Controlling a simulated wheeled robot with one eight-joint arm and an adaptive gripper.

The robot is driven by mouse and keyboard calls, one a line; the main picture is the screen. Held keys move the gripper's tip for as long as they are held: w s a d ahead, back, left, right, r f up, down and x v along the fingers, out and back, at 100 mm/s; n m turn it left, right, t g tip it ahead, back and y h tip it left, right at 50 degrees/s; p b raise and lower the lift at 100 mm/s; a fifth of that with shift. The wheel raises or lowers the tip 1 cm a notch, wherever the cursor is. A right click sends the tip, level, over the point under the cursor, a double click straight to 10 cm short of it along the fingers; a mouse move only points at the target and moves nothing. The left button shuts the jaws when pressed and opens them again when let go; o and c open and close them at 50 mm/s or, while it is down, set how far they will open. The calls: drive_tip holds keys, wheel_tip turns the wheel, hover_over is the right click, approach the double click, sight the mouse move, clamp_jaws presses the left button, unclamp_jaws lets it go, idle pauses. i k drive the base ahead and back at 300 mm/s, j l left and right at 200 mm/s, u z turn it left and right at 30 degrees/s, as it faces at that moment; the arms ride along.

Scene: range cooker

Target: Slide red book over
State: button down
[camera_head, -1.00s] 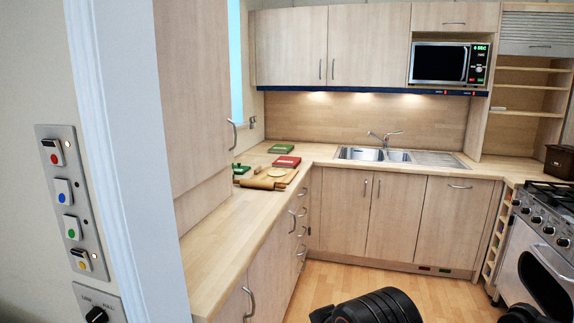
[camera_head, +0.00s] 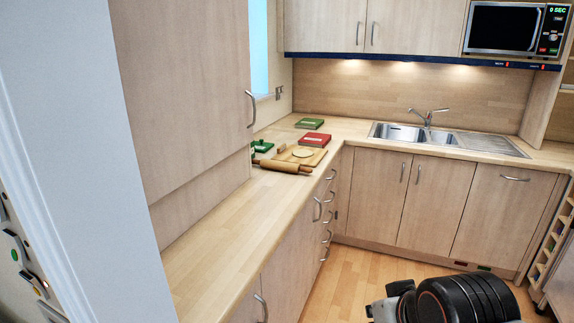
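The red book (camera_head: 314,140) lies flat on the wooden counter near its inner corner. A green book (camera_head: 310,123) lies just behind it, apart from it. My own arm shows as a dark rounded link at the bottom right, over the floor and well away from the books. My gripper's fingers are not in the frame.
A cutting board (camera_head: 301,155) with a round pale piece and a rolling pin (camera_head: 285,167) lie in front of the red book. A green item (camera_head: 262,146) is to their left. The sink (camera_head: 398,132) is to the right. The near counter (camera_head: 215,237) is clear.

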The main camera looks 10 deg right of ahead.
sight(311, 139)
drive_tip(key=i+l+z, duration=0.35)
drive_tip(key=i, duration=0.65)
drive_tip(key=i+l+z, duration=0.1)
drive_tip(key=i+z, duration=0.3)
drive_tip(key=i, duration=0.65)
drive_tip(key=i+u, duration=0.25)
drive_tip(key=i, duration=0.3)
drive_tip(key=i+l+u, duration=0.3)
drive_tip(key=i, duration=0.2)
drive_tip(key=i+l+u, duration=0.25)
drive_tip(key=i, duration=0.25)
drive_tip(key=i+l+u, duration=0.3)
drive_tip(key=i+l, duration=0.05)
drive_tip(key=i, duration=0.1)
